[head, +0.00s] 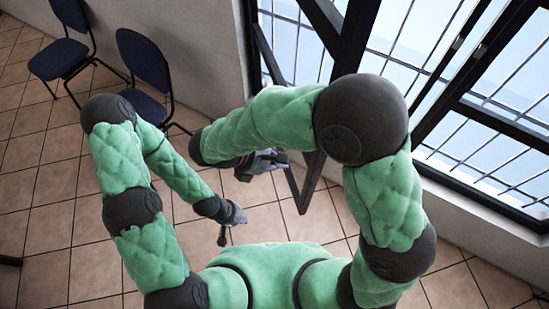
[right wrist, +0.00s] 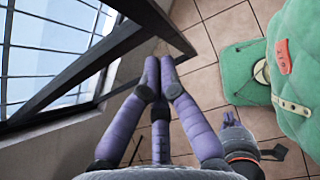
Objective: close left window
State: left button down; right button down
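The left window (head: 311,184) stands open, its dark-framed sash swung into the room, partly hidden behind my right arm. In the right wrist view the sash (right wrist: 88,66) runs diagonally, with its lower corner just beyond my fingertips. My right gripper (head: 268,162) is beside the lower part of the sash. In the right wrist view its purple fingers (right wrist: 158,82) are drawn together at the tips, with nothing visible between them. Contact with the frame cannot be told.
Another dark-framed barred window section (head: 480,150) is at the right above a white sill (head: 480,212). Two dark blue chairs (head: 60,58) (head: 146,65) stand by the wall at upper left. The tiled floor (head: 50,200) at left is mostly clear.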

jog(key=w+d+f+b, duration=0.1)
jog(key=d+f, duration=0.2)
jog(key=d, duration=0.4)
jog(key=shift+w+d+f, duration=0.2)
jog(key=shift+w+f, duration=0.1)
jog(key=shift+w, duration=0.05)
